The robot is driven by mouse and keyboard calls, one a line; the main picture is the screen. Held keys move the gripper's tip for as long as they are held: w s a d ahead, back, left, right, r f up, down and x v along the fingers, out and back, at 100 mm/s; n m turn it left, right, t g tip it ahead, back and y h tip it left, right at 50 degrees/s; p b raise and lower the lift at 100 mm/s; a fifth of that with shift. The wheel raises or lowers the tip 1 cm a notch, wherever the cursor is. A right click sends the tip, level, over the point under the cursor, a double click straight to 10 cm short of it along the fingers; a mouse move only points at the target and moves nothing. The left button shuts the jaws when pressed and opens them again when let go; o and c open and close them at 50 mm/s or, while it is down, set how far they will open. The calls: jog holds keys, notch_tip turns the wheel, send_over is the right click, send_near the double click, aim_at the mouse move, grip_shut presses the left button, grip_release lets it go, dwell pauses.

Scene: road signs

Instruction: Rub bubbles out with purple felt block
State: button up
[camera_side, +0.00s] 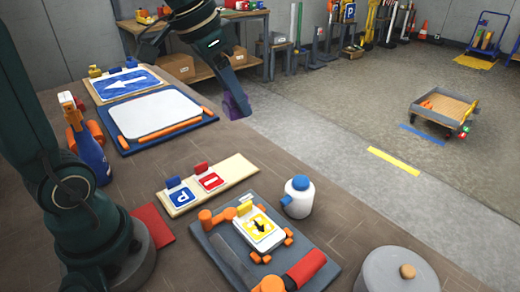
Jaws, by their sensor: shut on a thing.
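My gripper (233,98) is at the upper middle, shut on the purple felt block (237,106). The block hangs at the far right edge of the table, to the right of the white panel, and I cannot tell whether it touches anything. A blank white panel (158,113) lies on a blue board with orange bars along its edges. Behind it lies a blue sign with a white arrow (126,84). Bubbles are too small to make out on either one.
A blue spray bottle (86,145) stands left of the panel. A wooden strip (232,170) holds small signs. A grey tray (228,258) holds a small yellow-bordered sign and tools. A white bottle (298,197) and a round lidded pot (396,274) stand at the right.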

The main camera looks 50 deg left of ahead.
jog(key=d+f+m+g+h, duration=0.25)
jog(key=d+f+m, duration=0.2)
jog(key=m, duration=0.45)
jog(key=m+g+h, duration=0.1)
jog(key=m+g, duration=0.1)
jog(key=m, duration=0.5)
send_over(266, 235)
jog(key=a, duration=0.1)
notch_tip(266, 235, down, 7)
jog(key=shift+a+r, duration=0.1)
jog(key=shift+a, duration=0.05)
jog(key=shift+f, duration=2.1)
jog(key=shift+f, duration=0.6)
